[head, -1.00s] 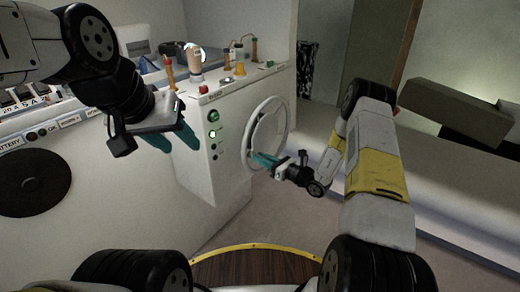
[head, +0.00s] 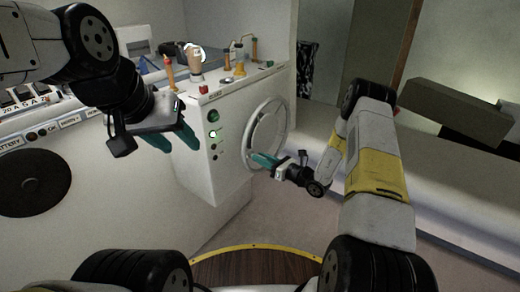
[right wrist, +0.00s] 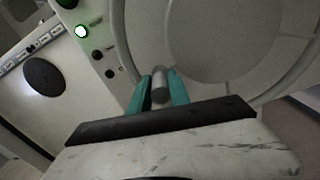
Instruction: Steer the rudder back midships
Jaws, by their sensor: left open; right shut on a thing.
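The pale steering wheel (head: 267,126) is on the side face of the white console. My right gripper (head: 262,160) is at the wheel's lower left rim. In the right wrist view its teal fingers are shut on a short grey wheel knob (right wrist: 159,86), with the wheel's pale face (right wrist: 205,40) behind it. My left gripper (head: 172,142) is open and empty, in front of the console's left part and apart from the wheel. I cannot make out a rudder angle reading.
The white console (head: 215,165) carries a lit green lamp (head: 213,133), and several levers, including an orange one (head: 169,70), on top. A black round disc (head: 33,183) is on the left panel. A pale bench (head: 440,190) runs along the right. Open floor lies below the wheel.

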